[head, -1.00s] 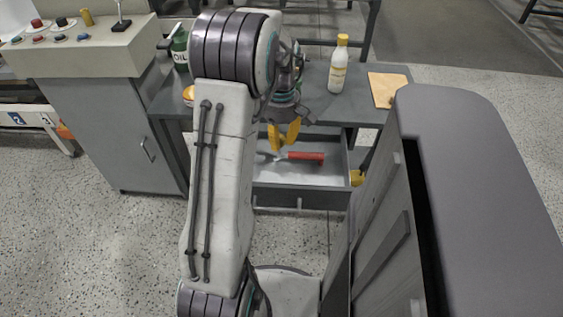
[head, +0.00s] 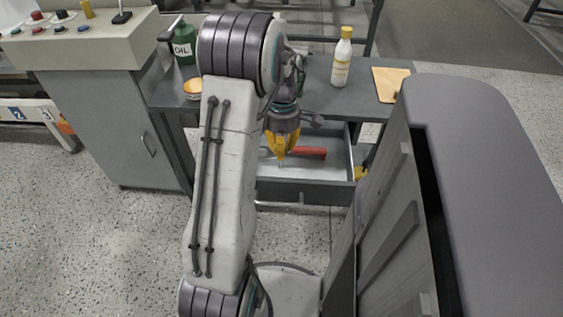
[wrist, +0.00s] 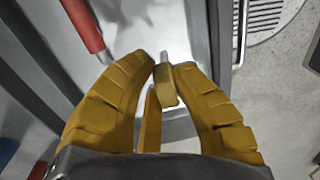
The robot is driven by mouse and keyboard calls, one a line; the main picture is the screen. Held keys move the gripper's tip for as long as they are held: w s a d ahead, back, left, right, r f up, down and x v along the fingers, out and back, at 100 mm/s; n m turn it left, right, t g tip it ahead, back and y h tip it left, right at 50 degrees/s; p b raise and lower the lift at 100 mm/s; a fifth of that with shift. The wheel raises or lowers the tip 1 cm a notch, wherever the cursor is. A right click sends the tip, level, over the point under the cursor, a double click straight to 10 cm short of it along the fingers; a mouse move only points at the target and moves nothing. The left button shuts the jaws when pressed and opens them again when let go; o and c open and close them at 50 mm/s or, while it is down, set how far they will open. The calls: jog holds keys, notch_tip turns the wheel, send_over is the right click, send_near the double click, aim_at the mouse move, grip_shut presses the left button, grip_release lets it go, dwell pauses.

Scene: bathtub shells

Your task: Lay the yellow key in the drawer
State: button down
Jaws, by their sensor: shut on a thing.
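My gripper (head: 282,152) points down over the open drawer (head: 335,170). In the wrist view its yellow fingers (wrist: 166,68) are closed around a small yellow block with a short grey tip, which I take to be the yellow key (wrist: 166,88). The key hangs near the drawer's front wall, above the pale drawer floor. Its height above the floor is hard to judge. In the head view the key is mostly lost against the yellow fingers.
A red-handled tool (head: 311,152) lies in the drawer, close beside my gripper; it also shows in the wrist view (wrist: 84,25). On the bench above stand a white bottle (head: 341,58), a green oil can (head: 183,46) and a round tin (head: 193,89). A grey cabinet (head: 470,180) stands at right.

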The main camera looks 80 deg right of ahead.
jog(key=shift+f+b, duration=0.75)
jog(key=shift+f, duration=1.65)
jog(key=shift+f, duration=0.15)
jog(key=c, duration=1.2)
grip_release()
jog(key=shift+o, duration=0.2)
notch_tip(320, 180, up, 12)
jog(key=p, duration=0.4)
jog(key=shift+d, duration=0.4)
